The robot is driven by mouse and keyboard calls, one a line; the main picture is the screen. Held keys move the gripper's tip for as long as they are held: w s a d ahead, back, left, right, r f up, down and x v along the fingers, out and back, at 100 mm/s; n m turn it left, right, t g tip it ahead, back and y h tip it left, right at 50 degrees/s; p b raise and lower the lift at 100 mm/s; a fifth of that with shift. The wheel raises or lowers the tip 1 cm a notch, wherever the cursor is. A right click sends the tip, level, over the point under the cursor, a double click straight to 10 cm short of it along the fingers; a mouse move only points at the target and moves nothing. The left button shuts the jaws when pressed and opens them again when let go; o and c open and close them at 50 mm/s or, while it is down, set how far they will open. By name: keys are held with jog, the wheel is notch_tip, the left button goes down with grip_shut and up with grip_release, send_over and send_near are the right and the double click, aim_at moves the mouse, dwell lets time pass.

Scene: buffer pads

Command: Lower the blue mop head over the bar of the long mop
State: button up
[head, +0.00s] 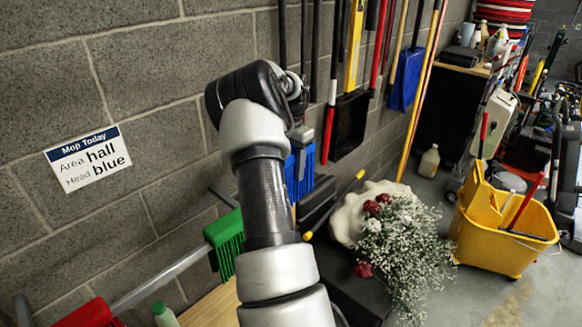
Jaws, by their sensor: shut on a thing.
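The blue mop head (300,172) hangs upright in the middle of the head view, its left side hidden by my arm. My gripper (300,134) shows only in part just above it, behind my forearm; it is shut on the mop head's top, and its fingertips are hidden. A green mop head (226,243) and a red mop head (88,314) are at the lower left, with a grey bar (160,277) between them. I cannot tell which bar belongs to the long mop; it may be behind my arm.
A wall sign (88,158) reads "Mop Today, Area hall, Head blue". Long handles lean on the block wall behind. White flowers (395,255), a yellow mop bucket (502,235) and a pale jug (429,160) are to the right. A wooden surface (213,307) lies below.

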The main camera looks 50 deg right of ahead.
jog(key=shift+f, duration=0.3)
jog(key=o, duration=1.3)
jog(key=shift+r, duration=0.1)
notch_tip(320, 180, up, 17)
jog(key=shift+r+p, duration=0.15)
jog(key=shift+p, duration=0.55)
